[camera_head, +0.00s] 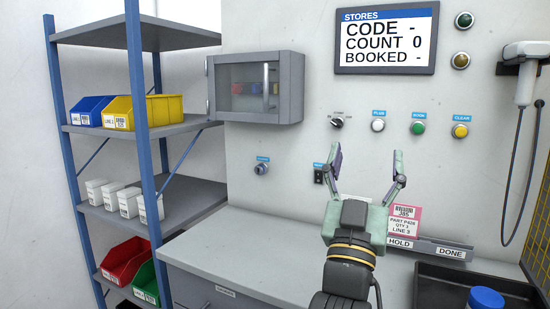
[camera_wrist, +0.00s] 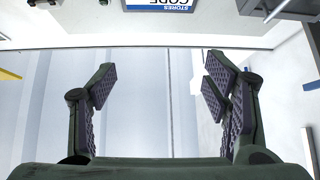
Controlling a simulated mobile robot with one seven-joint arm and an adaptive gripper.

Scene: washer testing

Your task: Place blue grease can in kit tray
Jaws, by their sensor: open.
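A blue can (camera_head: 486,298), likely the grease can, shows at the bottom right of the head view, cut off by the frame edge. It stands in or in front of a black tray (camera_head: 440,284) on the counter; I cannot tell which. Whether this tray is the kit tray is not clear. My gripper (camera_head: 366,168) is raised in front of the wall panel, left of and well above the can. It is open and empty. In the wrist view my gripper (camera_wrist: 160,88) has its fingers wide apart with nothing between them.
The counter (camera_head: 225,250) is bare left of my arm. A shelf rack (camera_head: 165,135) with bins stands at the left. A wall cabinet (camera_head: 255,87), knobs and buttons, a card in the holder strip (camera_head: 430,248) and a corded scanner (camera_head: 524,85) are near my arm.

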